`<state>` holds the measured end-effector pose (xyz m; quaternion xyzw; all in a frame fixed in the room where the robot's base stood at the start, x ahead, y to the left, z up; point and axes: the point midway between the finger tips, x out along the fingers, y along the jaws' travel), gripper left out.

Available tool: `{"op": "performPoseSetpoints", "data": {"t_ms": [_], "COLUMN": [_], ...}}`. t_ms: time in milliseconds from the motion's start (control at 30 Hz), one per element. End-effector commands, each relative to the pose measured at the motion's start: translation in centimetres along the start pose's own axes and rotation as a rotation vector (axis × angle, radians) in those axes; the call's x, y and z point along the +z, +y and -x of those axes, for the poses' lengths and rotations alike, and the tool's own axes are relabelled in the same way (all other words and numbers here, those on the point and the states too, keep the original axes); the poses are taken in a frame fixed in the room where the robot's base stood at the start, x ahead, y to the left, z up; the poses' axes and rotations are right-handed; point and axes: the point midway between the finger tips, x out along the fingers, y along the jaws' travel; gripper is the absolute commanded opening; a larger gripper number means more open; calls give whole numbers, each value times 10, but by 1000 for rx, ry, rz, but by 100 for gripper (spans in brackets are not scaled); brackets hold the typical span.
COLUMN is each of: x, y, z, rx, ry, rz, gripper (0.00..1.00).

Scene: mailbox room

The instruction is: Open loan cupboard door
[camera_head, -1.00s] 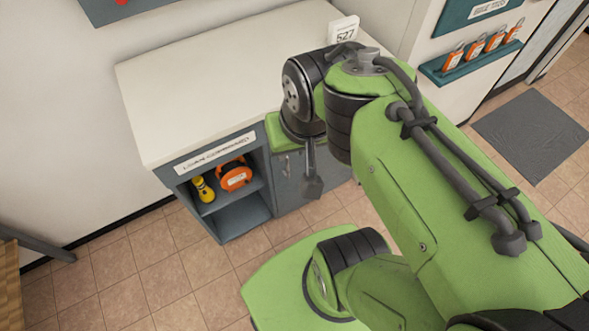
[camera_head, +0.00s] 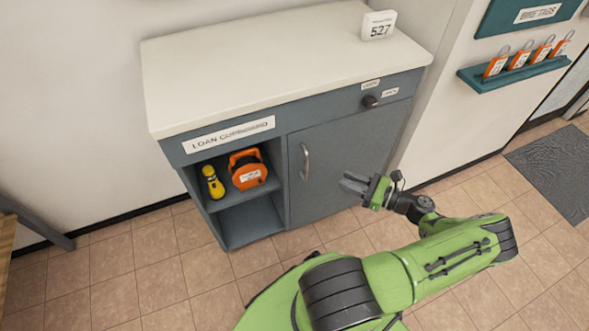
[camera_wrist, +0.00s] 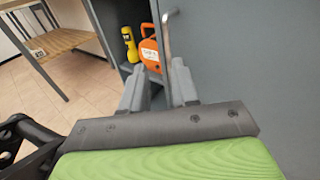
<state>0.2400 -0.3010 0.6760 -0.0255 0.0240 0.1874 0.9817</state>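The loan cupboard door (camera_head: 340,165) is a grey panel on the right of the cupboard and looks shut. Its upright metal handle (camera_head: 305,162) is near the door's left edge. In the wrist view the handle (camera_wrist: 167,45) shows beyond the fingers, in line with the gap between them. My gripper (camera_head: 350,183) is in front of the door, to the right of the handle and a little lower. Its two fingers are apart and empty in the wrist view (camera_wrist: 158,88). I see no contact with the handle.
Left of the door, open shelves hold a yellow torch (camera_head: 212,182) and an orange reel (camera_head: 248,170). A wooden table (camera_wrist: 60,42) stands at the left. The tiled floor in front is clear.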

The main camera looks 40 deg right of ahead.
Motion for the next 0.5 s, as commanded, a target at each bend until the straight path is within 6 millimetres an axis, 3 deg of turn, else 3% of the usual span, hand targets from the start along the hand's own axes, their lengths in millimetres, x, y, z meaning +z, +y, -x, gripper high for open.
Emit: {"op": "performPoseSetpoints", "data": {"t_ms": [167, 267, 500], "x": [-9, -8, -6], "y": [-5, -5, -9], "z": [6, -10, -71], "rx": [-80, -73, -69], "ry": [-62, -62, -59], "rz": [-48, -49, -48], "gripper": [29, 29, 29]}}
